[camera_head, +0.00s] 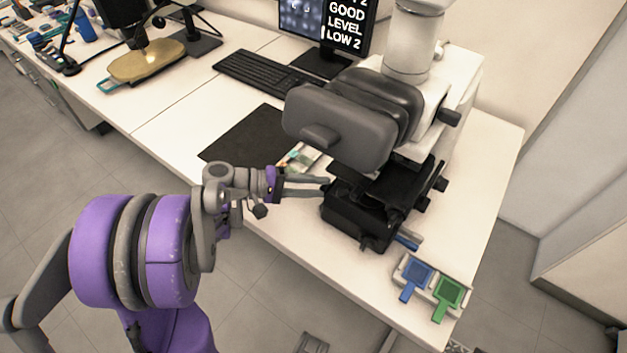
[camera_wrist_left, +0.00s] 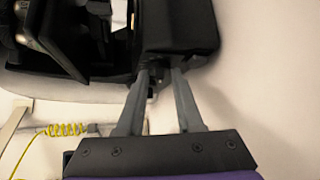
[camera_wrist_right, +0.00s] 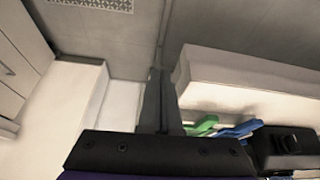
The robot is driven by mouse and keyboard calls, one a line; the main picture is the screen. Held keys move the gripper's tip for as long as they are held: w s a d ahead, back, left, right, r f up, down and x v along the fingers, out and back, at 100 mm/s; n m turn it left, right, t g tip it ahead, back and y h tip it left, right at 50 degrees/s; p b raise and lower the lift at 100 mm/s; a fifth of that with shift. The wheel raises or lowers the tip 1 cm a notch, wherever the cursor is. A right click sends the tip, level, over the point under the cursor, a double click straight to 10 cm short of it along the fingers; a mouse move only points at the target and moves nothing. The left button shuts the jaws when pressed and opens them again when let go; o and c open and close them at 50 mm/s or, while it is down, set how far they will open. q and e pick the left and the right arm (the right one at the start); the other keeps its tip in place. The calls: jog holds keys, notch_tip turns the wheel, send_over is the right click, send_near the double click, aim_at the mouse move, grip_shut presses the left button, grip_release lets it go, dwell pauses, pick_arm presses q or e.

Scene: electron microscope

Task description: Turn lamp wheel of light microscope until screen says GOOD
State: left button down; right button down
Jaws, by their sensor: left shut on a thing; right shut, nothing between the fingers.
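The light microscope (camera_head: 345,125) stands on the white bench, with its black base (camera_head: 352,215) at the near left. My left gripper (camera_head: 327,185) reaches the left side of this base. In the left wrist view, its fingers (camera_wrist_left: 157,76) are shut on a small dark wheel at the base; the fingers mostly hide it. The screen (camera_head: 347,22) shows "GOOD", "LEVEL" and "LOW 2" in white letters; the line above is cut off except for a "2". My right gripper (camera_wrist_right: 158,95) is shut and empty in the right wrist view.
A blue filter holder (camera_head: 416,271) and a green one (camera_head: 449,291) lie near the bench's front right. A black keyboard (camera_head: 268,75) and a dark mat (camera_head: 250,138) lie left of the microscope. A yellow coiled cable (camera_wrist_left: 66,129) shows in the left wrist view.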

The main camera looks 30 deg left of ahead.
pick_arm(q)
jog(key=shift+r+g, duration=0.2)
jog(key=shift+g, duration=0.1)
jog(key=shift+f+n, duration=0.1)
jog(key=shift+n, duration=0.2)
pick_arm(e)
jog(key=shift+r, duration=0.45)
pick_arm(q)
jog(key=c, duration=0.9)
grip_release()
jog(key=p+v, duration=0.1)
jog(key=v, duration=0.9)
jog(key=shift+s+a+r, duration=0.25)
pick_arm(e)
jog(key=shift+r, duration=0.65)
